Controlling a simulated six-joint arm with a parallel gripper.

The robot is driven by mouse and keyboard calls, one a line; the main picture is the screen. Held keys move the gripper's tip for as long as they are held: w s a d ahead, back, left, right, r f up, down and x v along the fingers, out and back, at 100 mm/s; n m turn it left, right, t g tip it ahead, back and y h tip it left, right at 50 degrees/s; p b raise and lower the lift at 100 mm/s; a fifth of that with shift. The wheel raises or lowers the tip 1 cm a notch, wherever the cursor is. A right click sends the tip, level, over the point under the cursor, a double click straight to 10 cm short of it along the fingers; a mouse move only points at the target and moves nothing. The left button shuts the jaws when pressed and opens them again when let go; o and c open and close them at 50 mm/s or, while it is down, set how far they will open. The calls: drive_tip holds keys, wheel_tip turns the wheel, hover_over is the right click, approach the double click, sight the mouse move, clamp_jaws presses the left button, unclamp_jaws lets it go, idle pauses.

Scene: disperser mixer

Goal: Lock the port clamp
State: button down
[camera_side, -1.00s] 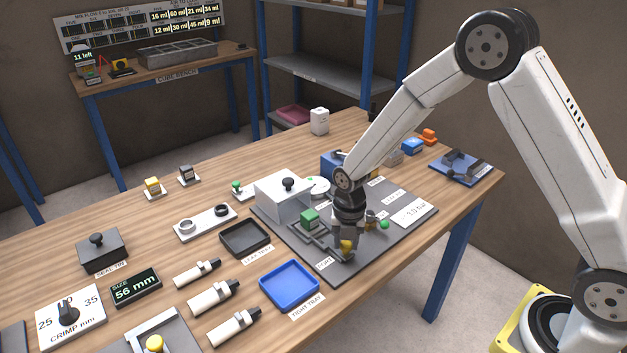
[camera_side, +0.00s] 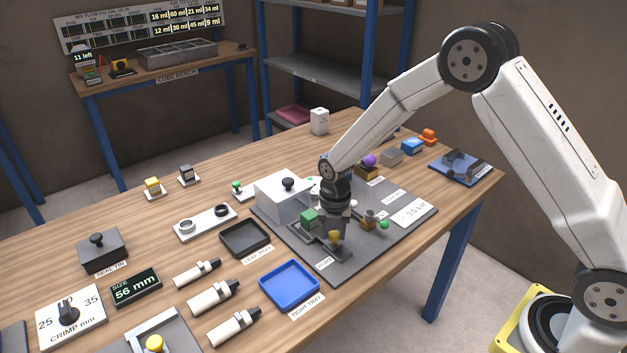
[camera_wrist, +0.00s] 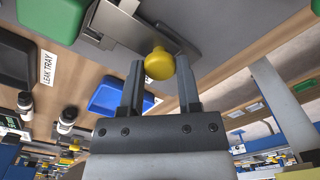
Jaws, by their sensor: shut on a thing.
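The port clamp (camera_side: 322,250) is a dark grey metal fixture with a yellow knob (camera_side: 334,237), beside the PORT label on the dark mat. A green block (camera_side: 309,218) stands at its far end. My gripper (camera_side: 334,230) is down over the yellow knob. In the wrist view the knob (camera_wrist: 159,64) sits between the two fingertips of my gripper (camera_wrist: 161,80), which are shut on it. The clamp's metal plate (camera_wrist: 150,28) runs under the knob there. The exact latch position is partly hidden by my gripper.
A white housing with a black knob (camera_side: 283,196) stands just behind the port. A blue tray (camera_side: 289,284) and a dark leak tray (camera_side: 245,238) lie to the left. A small brass part (camera_side: 368,219) and a green ball (camera_side: 384,225) are to the right.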

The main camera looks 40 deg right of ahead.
sight(332, 233)
drive_tip(key=shift+w, duration=0.3)
drive_tip(key=c, duration=0.5)
unclamp_jaws()
drive_tip(key=shift+c, duration=0.2)
drive_tip(key=shift+o, duration=1.2)
drive_tip(key=shift+s, duration=0.1)
drive_tip(key=shift+r, duration=3.95)
